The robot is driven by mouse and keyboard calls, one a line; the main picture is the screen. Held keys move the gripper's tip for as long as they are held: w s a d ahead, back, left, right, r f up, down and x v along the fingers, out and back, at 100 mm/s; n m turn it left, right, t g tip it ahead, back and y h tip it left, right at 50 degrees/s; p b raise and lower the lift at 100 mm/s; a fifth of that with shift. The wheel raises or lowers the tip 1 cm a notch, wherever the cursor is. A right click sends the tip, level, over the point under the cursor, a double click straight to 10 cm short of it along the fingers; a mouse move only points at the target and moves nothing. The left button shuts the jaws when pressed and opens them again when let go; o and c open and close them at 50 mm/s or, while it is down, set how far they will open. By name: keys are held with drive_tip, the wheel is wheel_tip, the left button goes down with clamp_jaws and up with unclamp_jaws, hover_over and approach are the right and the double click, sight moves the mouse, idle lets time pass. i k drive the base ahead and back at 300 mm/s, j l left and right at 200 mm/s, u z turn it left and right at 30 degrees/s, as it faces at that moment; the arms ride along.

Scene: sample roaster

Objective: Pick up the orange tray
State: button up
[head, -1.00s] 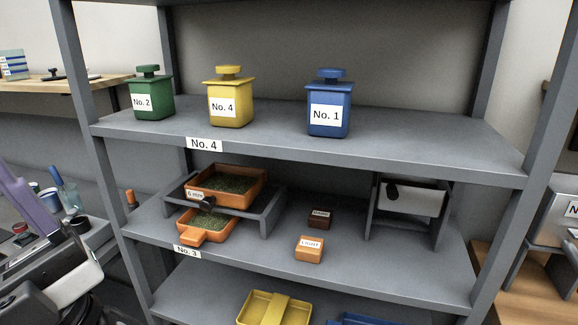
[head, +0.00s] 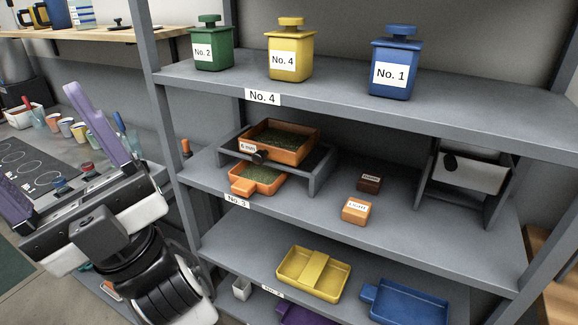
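The orange tray (head: 243,188) has a short front handle and holds dark green bits. It sits on the No. 3 shelf, low under a grey stand (head: 318,174). An orange box-like sieve (head: 297,155) with a small label and green contents rests on top of the stand, hiding the tray's rear. My gripper (head: 36,130) is at the left, in front of a side counter and well apart from the tray. Its two purple fingers are spread wide with nothing seen held between them.
The No. 3 shelf (head: 310,217) also holds a dark block (head: 368,184), an orange LIGHT block (head: 356,213) and a grey stand with a white bin (head: 468,172). Canisters stand above; a yellow tray (head: 314,286) and blue tray (head: 409,304) lie below. A shelf post (head: 166,130) stands between my gripper and the shelves.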

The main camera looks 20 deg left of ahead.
sight(264, 170)
drive_tip(key=z, duration=1.95)
drive_tip(key=u, duration=2.7)
drive_tip(key=j+z, duration=0.3)
drive_tip(key=z, duration=0.15)
drive_tip(key=j+z, duration=0.3)
drive_tip(key=z, duration=0.15)
drive_tip(key=j+z, duration=0.25)
drive_tip(key=z, duration=0.2)
